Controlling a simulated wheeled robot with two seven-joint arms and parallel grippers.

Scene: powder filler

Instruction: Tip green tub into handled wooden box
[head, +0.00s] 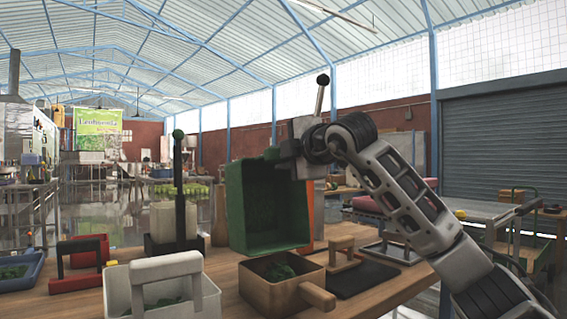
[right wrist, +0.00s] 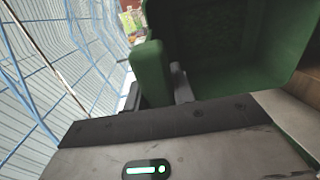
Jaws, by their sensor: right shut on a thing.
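The green tub (head: 268,205) is tipped steeply on its side in the air, its open mouth turned toward me. Its visible inside looks empty in the head view. Dark green material lies in the box. My left gripper is not in view.
A white handled box (head: 165,289) with green material stands left of the wooden box. A red handled box (head: 78,264) and a blue tray (head: 20,275) are farther left. A dark stand (head: 178,232) is behind, and a dark board (head: 362,277) lies to the right.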

